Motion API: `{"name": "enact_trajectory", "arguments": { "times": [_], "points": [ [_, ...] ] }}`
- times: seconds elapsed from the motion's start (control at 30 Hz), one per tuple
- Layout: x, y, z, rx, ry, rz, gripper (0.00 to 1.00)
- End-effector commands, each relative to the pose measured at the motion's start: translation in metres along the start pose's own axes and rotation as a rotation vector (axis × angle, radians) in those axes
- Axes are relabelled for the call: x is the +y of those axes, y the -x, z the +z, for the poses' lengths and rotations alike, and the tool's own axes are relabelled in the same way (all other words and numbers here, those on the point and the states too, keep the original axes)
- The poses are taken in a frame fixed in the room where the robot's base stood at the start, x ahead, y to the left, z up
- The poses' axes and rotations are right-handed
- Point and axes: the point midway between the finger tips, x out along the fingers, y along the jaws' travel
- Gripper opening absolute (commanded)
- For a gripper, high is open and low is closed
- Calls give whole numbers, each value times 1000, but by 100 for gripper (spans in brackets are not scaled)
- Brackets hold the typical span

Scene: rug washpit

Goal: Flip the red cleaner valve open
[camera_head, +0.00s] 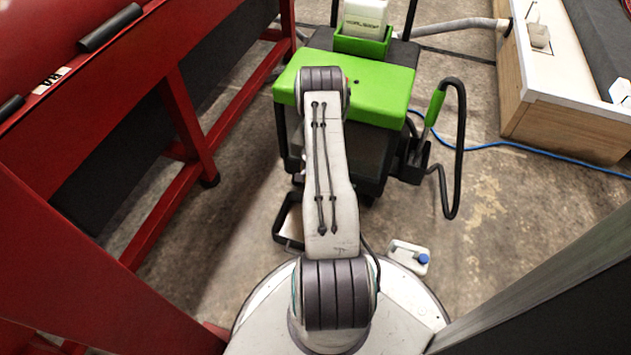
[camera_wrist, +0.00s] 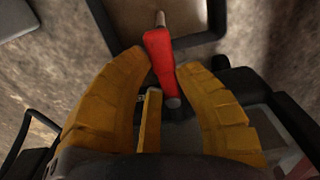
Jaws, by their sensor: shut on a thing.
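The red valve handle (camera_wrist: 160,55) shows in the upper middle of the wrist view, running from a pale metal end at the top down to a dark pivot. My gripper (camera_wrist: 163,64) has its two yellow fingers on either side of the handle and is shut on it. The green and black cleaner (camera_head: 391,87) stands ahead of me in the head view. My arm reaches toward its front and hides part of it. The valve and my gripper are hidden in the head view.
Red metal frames (camera_head: 190,120) stand at the left. A white and wood cabinet (camera_head: 560,105) is at the upper right, with a blue hose (camera_head: 490,146) on the floor. A white container with a blue cap (camera_head: 408,256) is close to my base.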

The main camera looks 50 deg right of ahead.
Motion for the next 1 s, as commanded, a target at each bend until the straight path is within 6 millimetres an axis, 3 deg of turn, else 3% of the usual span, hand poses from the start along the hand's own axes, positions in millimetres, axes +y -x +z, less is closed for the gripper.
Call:
{"name": "enact_trajectory", "arguments": {
  "times": [0.33, 0.37, 0.6, 0.67, 1.0],
  "points": [
    [4, -3, 5, -16, -4, 6, 0],
    [4, -3, 5, -16, -4, 6, 31],
    [2, -2, 3, -9, -3, 3, 52],
    [2, -1, 2, -8, -2, 3, 58],
    [1, 3, 0, -2, -1, 1, 58]
  ]
}}
